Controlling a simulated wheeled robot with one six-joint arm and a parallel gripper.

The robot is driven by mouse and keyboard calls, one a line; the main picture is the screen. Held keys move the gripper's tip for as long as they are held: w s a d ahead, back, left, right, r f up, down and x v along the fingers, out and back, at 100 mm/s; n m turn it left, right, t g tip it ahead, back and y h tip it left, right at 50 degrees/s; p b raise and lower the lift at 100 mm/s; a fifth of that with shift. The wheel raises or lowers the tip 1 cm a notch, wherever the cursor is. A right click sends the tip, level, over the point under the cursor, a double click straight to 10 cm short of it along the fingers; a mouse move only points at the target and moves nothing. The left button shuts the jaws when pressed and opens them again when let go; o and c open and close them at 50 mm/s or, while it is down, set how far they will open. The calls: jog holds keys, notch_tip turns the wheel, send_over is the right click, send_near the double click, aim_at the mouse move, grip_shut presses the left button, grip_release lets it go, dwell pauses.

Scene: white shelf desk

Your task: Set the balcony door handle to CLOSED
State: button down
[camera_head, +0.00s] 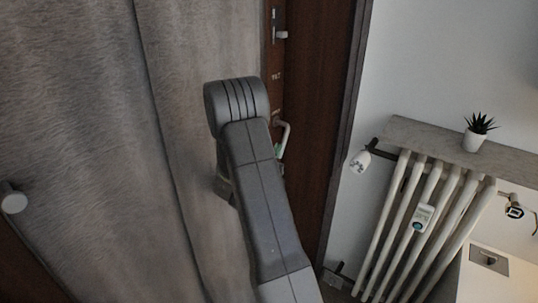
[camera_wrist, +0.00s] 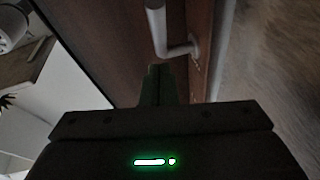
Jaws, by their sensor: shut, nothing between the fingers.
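The white door handle (camera_head: 286,140) is on the brown door frame, just right of my arm in the head view. Its lever runs out from the frame and then hangs down. Part of it is hidden by my arm. In the wrist view the bent handle (camera_wrist: 160,30) is at the top centre, just beyond my fingertips. My gripper (camera_wrist: 155,76) is shut and empty, its green-tinted fingers close to the handle's bend. I cannot tell whether they touch it. Small lettering that looks like TILT (camera_head: 276,77) is on the frame above the handle; lower lettering is too small to read.
A second light-coloured fitting (camera_head: 281,35) sits higher on the frame. A grey curtain (camera_head: 90,130) hangs at left. At right are a white radiator (camera_head: 432,215) with a valve (camera_head: 359,162) and a shelf (camera_head: 420,138) bearing a potted plant (camera_head: 475,135).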

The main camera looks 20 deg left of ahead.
aim_at(282, 153)
jog(key=shift+w+d+f+p, duration=0.1)
jog(key=shift+w+f+p, duration=0.1)
jog(key=shift+w+f, duration=0.3)
jog(key=shift+w+d+f+p, duration=0.1)
jog(key=shift+w+f+p, duration=0.1)
jog(key=shift+w, duration=0.5)
jog(key=shift+a, duration=0.1)
jog(key=shift+f, duration=0.1)
jog(key=w+f+b, duration=0.1)
jog(key=b, duration=0.5)
jog(key=w+d+f+t+b, duration=0.1)
jog(key=b, duration=0.4)
jog(key=shift+w+f+t+b, duration=0.15)
jog(key=shift+f+t+b, duration=0.15)
jog(key=shift+f+b, duration=0.05)
jog(key=shift+w+b, duration=0.25)
jog(key=shift+b, duration=0.25)
